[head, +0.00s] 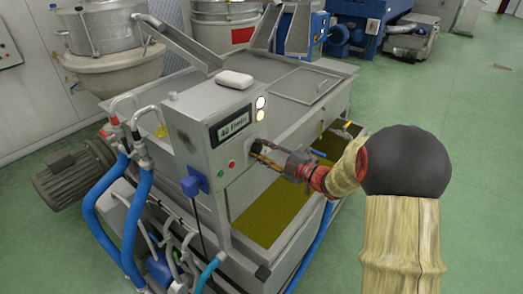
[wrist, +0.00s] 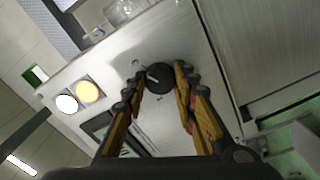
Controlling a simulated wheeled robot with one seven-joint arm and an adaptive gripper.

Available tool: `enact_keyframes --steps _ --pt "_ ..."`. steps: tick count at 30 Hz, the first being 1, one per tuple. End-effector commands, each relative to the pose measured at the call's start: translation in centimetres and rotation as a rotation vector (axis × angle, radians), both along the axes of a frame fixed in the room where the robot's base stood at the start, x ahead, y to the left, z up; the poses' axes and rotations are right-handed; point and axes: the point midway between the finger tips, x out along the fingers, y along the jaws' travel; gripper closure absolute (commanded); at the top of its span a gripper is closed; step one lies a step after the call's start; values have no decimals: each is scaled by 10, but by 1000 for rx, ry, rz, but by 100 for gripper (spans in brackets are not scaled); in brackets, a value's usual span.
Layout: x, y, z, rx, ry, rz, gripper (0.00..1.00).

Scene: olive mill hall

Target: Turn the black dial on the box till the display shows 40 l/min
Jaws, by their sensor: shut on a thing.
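The grey control box (head: 185,125) stands at the front of the machine. Its display (head: 233,122) appears to read 40 l/min; in the wrist view the display (wrist: 98,126) is partly covered by a finger. The black dial (wrist: 159,79) sits on the box face with a pale pointer mark. My gripper (head: 256,151) reaches the box from the right, and in the wrist view its fingers (wrist: 160,88) lie on both sides of the dial, shut on it. In the head view the fingers mostly hide the dial.
Two lit lamps, white (wrist: 67,103) and yellow (wrist: 88,92), sit by the display. Green and red buttons (head: 231,164) are below it, with a blue plug (head: 193,184) at the left. Blue hoses (head: 108,238) run down the left; an oil-filled trough (head: 272,212) lies right of the box.

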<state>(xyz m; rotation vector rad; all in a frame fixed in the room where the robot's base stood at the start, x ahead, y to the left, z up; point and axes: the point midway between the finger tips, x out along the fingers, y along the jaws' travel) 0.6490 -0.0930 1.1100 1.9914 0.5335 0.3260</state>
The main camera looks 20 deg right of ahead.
Motion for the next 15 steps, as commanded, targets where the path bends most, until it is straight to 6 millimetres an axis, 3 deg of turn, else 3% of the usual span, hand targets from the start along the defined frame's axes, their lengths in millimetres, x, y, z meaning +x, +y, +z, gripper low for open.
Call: enact_keyframes --steps 2,3,12,15 --pt "0 0 -2 0 3 -1 97" --pt "0 0 -2 0 3 -1 70" --pt "0 0 -1 -1 1 0 54" --pt "0 0 -1 -1 1 0 54"
